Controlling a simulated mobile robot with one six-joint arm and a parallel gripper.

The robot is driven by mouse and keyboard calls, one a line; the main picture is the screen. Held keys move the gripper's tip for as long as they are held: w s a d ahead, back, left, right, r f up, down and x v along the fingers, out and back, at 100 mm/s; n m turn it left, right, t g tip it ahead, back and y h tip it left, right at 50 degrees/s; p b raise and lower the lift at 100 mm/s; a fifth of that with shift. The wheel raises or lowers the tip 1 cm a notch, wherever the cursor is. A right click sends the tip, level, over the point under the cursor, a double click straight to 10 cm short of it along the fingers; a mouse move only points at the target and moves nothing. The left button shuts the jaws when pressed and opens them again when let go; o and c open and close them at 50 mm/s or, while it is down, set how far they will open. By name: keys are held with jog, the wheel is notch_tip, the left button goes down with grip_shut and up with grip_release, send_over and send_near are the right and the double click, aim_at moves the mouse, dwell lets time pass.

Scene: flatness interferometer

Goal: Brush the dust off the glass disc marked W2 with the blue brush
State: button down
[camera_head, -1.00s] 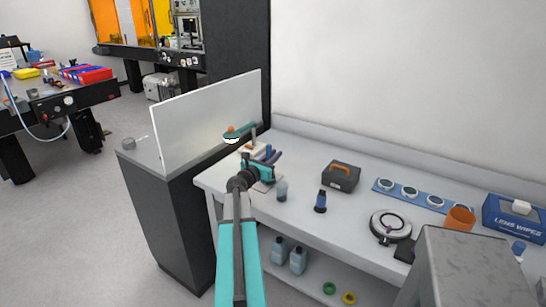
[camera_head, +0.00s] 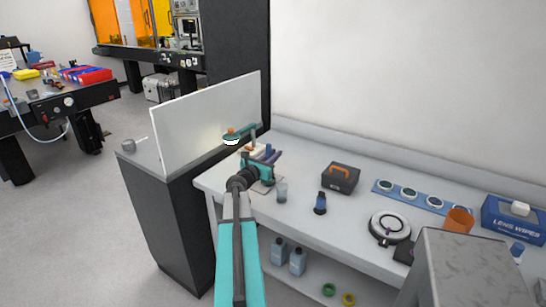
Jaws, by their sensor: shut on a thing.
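My gripper (camera_head: 267,157) is at the left end of the white bench, over a small pale mat. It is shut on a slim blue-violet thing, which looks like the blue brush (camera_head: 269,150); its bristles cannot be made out. Several round pale discs with dark rims lie in a row on a blue strip (camera_head: 423,202) at the back right of the bench. Their marks are too small to read, so I cannot tell which is W2. Beside my gripper, partly hidden by it, is a small white and orange item (camera_head: 253,148) under a lit teal lamp (camera_head: 238,134).
A clear beaker (camera_head: 281,192) and a blue bottle (camera_head: 320,203) stand just right of my gripper. Farther right are a dark case (camera_head: 341,178), a round device (camera_head: 390,227), an orange cup (camera_head: 460,218) and a lens wipes box (camera_head: 514,219). A white panel (camera_head: 208,122) stands at the left.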

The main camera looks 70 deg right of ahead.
jog(key=shift+w+d, duration=0.1)
jog(key=shift+d, duration=0.05)
jog(key=shift+w+d, duration=0.35)
jog(key=shift+d, duration=0.2)
jog(key=shift+w+d, duration=0.3)
jog(key=shift+d, duration=0.2)
jog(key=shift+r, duration=0.1)
notch_tip(320, 180, up, 6)
jog(key=p, duration=0.4)
dwell(0.6)
jog(key=shift+f, duration=0.25)
dwell(0.4)
jog(key=shift+f+b, duration=2.25)
jog(key=shift+f, duration=0.65)
jog(key=shift+f+b, duration=0.4)
jog(key=shift+f, duration=0.1)
jog(key=shift+s+a, duration=0.4)
jog(key=shift+a, duration=0.2)
dwell(0.8)
